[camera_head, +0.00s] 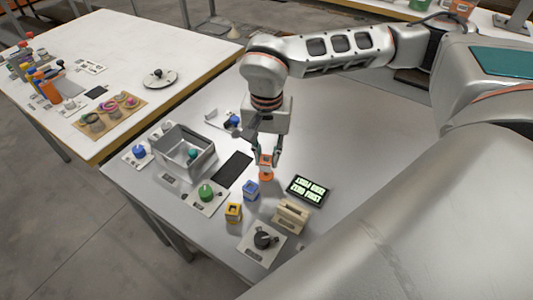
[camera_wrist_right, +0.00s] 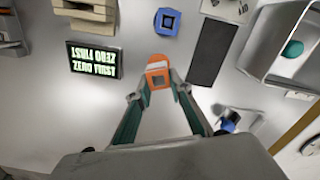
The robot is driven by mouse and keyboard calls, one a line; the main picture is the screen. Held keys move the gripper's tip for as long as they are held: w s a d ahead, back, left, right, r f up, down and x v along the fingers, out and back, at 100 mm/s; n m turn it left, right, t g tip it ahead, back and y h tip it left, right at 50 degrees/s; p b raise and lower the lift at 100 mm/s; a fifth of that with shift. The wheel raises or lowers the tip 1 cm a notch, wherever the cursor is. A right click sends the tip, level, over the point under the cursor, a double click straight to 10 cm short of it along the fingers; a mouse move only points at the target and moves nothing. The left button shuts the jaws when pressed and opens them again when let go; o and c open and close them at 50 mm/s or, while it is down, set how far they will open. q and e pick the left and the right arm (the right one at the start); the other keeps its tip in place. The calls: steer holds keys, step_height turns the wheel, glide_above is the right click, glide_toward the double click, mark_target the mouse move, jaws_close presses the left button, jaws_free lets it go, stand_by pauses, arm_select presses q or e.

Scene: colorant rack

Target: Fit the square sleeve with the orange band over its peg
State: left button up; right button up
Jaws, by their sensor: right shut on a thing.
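My right gripper (camera_head: 266,158) reaches down over the grey table from above. Its fingers are shut on the square sleeve with the orange band (camera_head: 266,176). In the right wrist view the sleeve (camera_wrist_right: 158,76) sits between the fingertips (camera_wrist_right: 160,88), orange with a pale part and a dark square opening. I cannot tell whether it touches the table or stands over a peg; its underside is hidden. A blue square piece (camera_head: 250,189) and a yellow one (camera_head: 233,212) stand nearby, the blue one showing a dark opening. I cannot make out the orange peg. My left gripper is not in view.
A dark sign with light text (camera_head: 308,190) and a beige block (camera_head: 291,215) stand to the right. A grey bin (camera_head: 186,150), a black mat (camera_head: 232,169), a green knob (camera_head: 206,192) and a black knob (camera_head: 264,239) stand around.

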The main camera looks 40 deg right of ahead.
steer(key=shift+f+b, duration=0.5)
steer(key=shift+f, duration=1)
steer(key=o, duration=0.9)
steer(key=shift+r, duration=0.1)
step_height(320, 180, up, 12)
